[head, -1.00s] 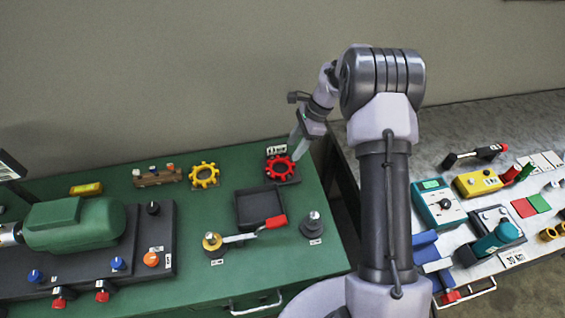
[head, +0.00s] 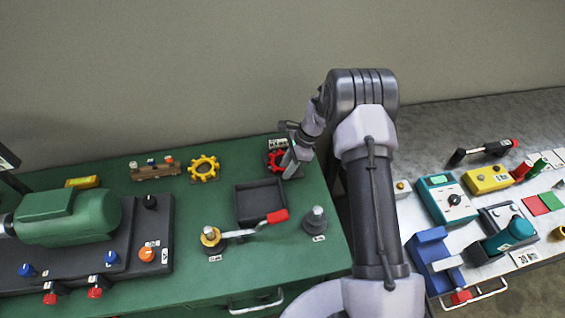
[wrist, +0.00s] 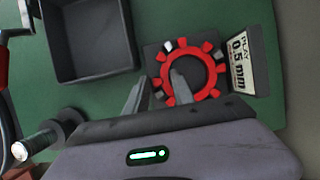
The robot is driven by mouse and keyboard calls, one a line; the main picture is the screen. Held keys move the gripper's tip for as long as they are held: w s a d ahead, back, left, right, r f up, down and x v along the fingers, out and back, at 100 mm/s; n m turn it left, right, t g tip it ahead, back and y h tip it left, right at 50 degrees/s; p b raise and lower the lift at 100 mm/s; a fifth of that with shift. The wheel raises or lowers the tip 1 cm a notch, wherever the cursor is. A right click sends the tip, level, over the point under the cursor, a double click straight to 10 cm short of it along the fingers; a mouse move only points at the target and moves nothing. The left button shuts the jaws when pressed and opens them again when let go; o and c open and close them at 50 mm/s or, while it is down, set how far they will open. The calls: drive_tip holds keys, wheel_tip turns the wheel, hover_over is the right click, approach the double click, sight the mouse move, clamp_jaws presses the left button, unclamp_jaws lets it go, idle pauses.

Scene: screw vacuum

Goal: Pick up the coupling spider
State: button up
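A red toothed ring (wrist: 163,75), which looks like a coupling spider, lies on a dark square plate (wrist: 150,54). In the head view the red ring (head: 274,157) is at the back right of the green bench, partly hidden by my gripper (head: 288,165). In the wrist view my gripper (wrist: 158,88) is open, its two fingers apart. One finger overlaps the ring's opening and the other is outside its left edge. I cannot tell whether either finger touches it. A similar yellow toothed ring (head: 203,166) lies further left on the bench.
A label plate (wrist: 240,62) reading 0.5 mm stands beside the red ring. An empty dark tray (wrist: 92,74) is close by on its left. A lever with a red handle (head: 277,216) and a grey post (head: 316,221) are nearer the front.

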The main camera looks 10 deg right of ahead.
clamp_jaws()
